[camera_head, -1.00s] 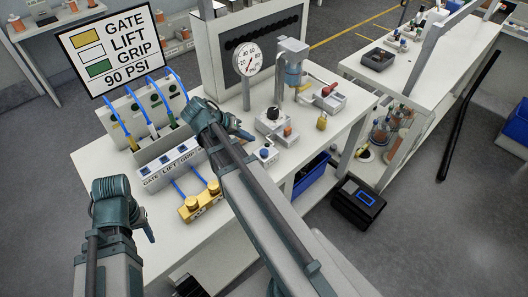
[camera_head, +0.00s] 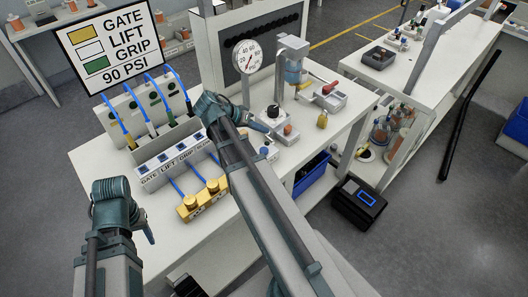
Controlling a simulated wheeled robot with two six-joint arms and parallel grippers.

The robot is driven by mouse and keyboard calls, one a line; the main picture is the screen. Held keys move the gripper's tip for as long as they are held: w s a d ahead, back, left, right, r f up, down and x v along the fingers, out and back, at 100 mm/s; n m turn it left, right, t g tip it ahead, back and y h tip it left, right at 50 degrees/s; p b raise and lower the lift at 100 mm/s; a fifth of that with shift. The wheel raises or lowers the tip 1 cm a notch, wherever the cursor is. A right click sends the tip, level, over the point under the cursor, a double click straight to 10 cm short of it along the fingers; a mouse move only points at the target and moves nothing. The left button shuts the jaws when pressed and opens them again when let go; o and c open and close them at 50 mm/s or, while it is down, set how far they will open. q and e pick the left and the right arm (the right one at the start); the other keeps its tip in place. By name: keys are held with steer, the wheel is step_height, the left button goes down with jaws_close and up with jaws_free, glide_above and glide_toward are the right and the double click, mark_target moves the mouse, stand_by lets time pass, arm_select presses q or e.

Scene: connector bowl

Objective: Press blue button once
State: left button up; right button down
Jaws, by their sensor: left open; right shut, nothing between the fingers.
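The blue button (camera_head: 264,151) is a small blue dot on a small white box (camera_head: 271,157) on the white bench, left of the bench's right edge. My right gripper (camera_head: 262,127) is shut and empty. In the picture its tip lies just above the blue button, beside the control box; I cannot tell the height gap or any contact. My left gripper (camera_head: 148,232) is open and empty, at the lower left by the bench's left side, far from the button.
A control box (camera_head: 278,127) with a black knob and an orange part stands behind the button. A pressure gauge (camera_head: 247,57) rises behind my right arm. A labelled GATE, LIFT, GRIP block (camera_head: 172,166), a yellow fitting block (camera_head: 204,201) and a sign (camera_head: 104,45) are at left.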

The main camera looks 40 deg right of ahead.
mark_target(261, 151)
arm_select(q)
steer(key=shift+f+b, duration=3.2)
steer(key=shift+f, duration=0.35)
arm_select(e)
steer(key=shift+f, duration=3.6)
arm_select(q)
steer(key=shift+f, duration=0.1)
arm_select(e)
steer(key=shift+f, duration=0.1)
arm_select(q)
steer(key=shift+f+b, duration=0.3)
steer(key=shift+b, duration=0.1)
arm_select(e)
steer(key=shift+f, duration=0.3)
arm_select(q)
steer(key=shift+f, duration=0.15)
arm_select(e)
steer(key=shift+f, duration=0.15)
